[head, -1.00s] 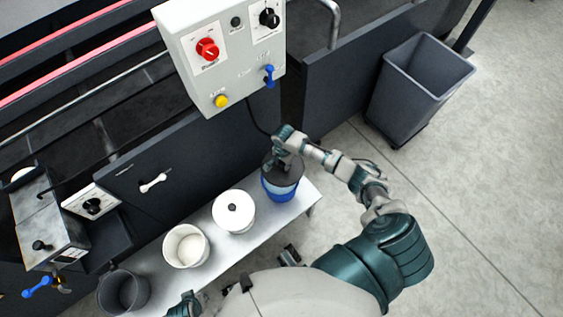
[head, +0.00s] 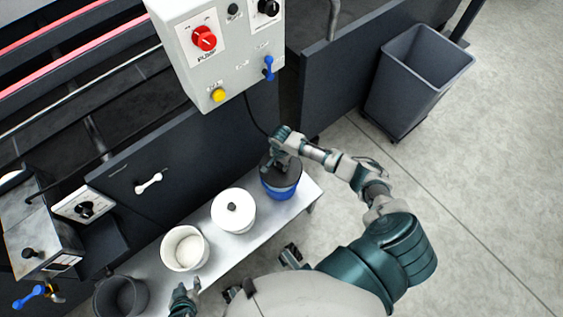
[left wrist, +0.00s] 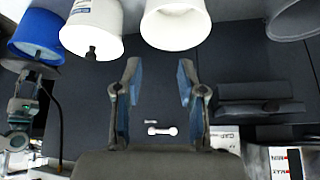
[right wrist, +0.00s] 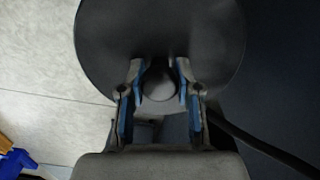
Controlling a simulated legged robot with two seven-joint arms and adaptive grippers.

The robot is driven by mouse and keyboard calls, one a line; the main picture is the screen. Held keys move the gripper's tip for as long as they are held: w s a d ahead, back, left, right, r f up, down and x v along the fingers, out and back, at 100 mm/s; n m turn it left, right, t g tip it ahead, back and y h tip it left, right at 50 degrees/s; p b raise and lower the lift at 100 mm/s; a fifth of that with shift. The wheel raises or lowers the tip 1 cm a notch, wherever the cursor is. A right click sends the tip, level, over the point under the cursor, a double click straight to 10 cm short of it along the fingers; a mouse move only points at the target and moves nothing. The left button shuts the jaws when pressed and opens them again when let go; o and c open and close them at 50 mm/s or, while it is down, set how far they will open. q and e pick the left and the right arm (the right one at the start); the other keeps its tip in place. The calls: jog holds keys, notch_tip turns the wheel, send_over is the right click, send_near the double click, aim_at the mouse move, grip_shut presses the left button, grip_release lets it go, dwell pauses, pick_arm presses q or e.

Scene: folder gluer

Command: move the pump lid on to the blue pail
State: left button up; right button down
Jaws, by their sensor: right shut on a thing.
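The pump lid (head: 271,170) is a dark round lid with a knob (right wrist: 158,86). It is on or just over the mouth of the blue pail (head: 283,190), which stands at the right end of the bench. I cannot tell whether it is fully seated. My right gripper (head: 284,160) is shut on the lid's knob; in the right wrist view its fingers (right wrist: 160,72) flank the knob, and the lid hides the pail. My left gripper (head: 187,291) is near the bench's front edge. Its fingers (left wrist: 158,72) are open and empty in the left wrist view.
On the bench (head: 214,246) stand a white lidded pail (head: 232,213), an open white pail (head: 185,249) and a dark pail (head: 120,297). A control box (head: 223,60) hangs behind. A grey bin (head: 412,85) stands on the floor at right.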

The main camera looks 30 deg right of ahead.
aim_at(281, 169)
jog(key=shift+a+f, duration=0.15)
jog(key=shift+a, duration=0.3)
jog(key=shift+d+f+b, duration=0.35)
jog(key=shift+f+b, duration=0.2)
jog(key=shift+d+f+b, duration=0.3)
jog(key=shift+f+b, duration=0.2)
jog(key=shift+b, duration=0.05)
jog(key=shift+a+f+b, duration=0.35)
jog(key=shift+a+b, duration=0.2)
jog(key=shift+b, duration=0.05)
jog(key=shift+f, duration=0.3)
jog(key=shift+d+f, duration=0.4)
jog(key=shift+f, duration=0.4)
pick_arm(q)
jog(key=w+d+r+t+h, duration=0.2)
jog(key=w+d+r+t, duration=0.2)
jog(key=w+r+t, duration=0.3)
jog(key=w, duration=0.3)
jog(key=shift+t, duration=0.4)
pick_arm(e)
jog(key=shift+a+r, duration=0.1)
jog(key=shift+a, duration=0.05)
